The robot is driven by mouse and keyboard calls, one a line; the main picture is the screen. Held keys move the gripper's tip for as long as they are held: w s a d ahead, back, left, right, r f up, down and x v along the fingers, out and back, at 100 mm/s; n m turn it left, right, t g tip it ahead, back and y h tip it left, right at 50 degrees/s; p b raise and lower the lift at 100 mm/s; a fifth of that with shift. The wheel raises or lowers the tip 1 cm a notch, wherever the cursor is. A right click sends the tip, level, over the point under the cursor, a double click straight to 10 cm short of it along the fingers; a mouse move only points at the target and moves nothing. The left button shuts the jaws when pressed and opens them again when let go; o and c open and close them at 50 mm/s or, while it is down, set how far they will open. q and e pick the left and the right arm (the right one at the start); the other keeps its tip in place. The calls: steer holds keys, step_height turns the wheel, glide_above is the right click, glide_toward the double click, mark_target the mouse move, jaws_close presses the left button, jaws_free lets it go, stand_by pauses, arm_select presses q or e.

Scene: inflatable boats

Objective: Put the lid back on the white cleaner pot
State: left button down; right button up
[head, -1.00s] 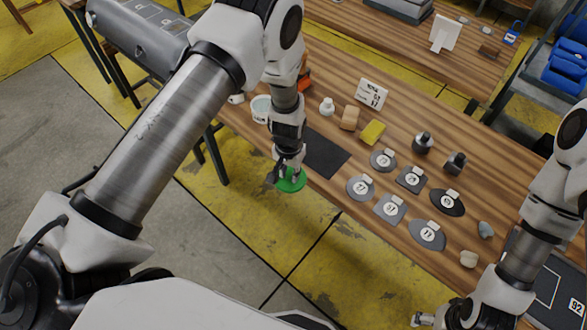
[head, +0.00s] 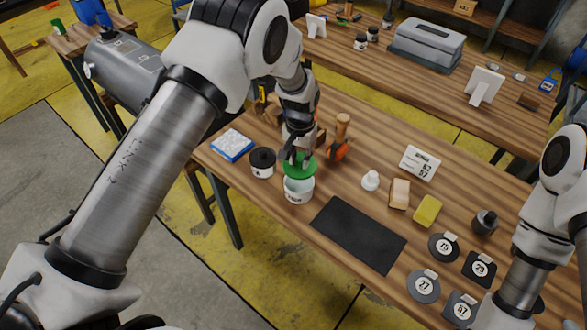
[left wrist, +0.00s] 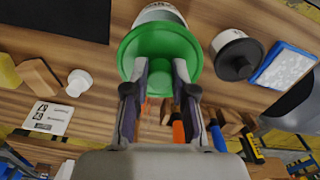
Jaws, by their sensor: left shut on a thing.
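My left gripper (head: 296,157) is shut on the green lid (head: 303,171). In the left wrist view the lid (left wrist: 160,52) sits between the fingertips (left wrist: 160,68). The white pot (head: 298,192) stands open on the wooden table, near its front left edge. The lid is over the far side of the pot's mouth and not seated on it; part of the pale inside still shows. In the left wrist view the lid hides most of the pot (left wrist: 160,14). I cannot tell whether lid and rim touch. My right gripper is out of view.
A white pot with a black lid (head: 262,163) stands just left. A dark mat (head: 358,235) lies right of the pot.

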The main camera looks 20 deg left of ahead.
arm_select(q)
steer(key=shift+s+d+f, duration=0.25)
steer(key=f+b, duration=0.2)
steer(key=f, duration=0.1)
steer(key=a+f+b, duration=0.1)
steer(key=shift+w+f, duration=0.3)
steer(key=shift+w, duration=0.05)
steer(key=shift+d+f+b, duration=0.1)
steer(key=shift+f+b, duration=0.2)
steer(key=shift+f, duration=0.05)
steer(key=shift+s+d+f, duration=0.1)
steer(key=shift+s+d, duration=0.1)
steer(key=shift+w+a+f, duration=0.1)
steer(key=shift+f, duration=0.1)
stand_by(1.2)
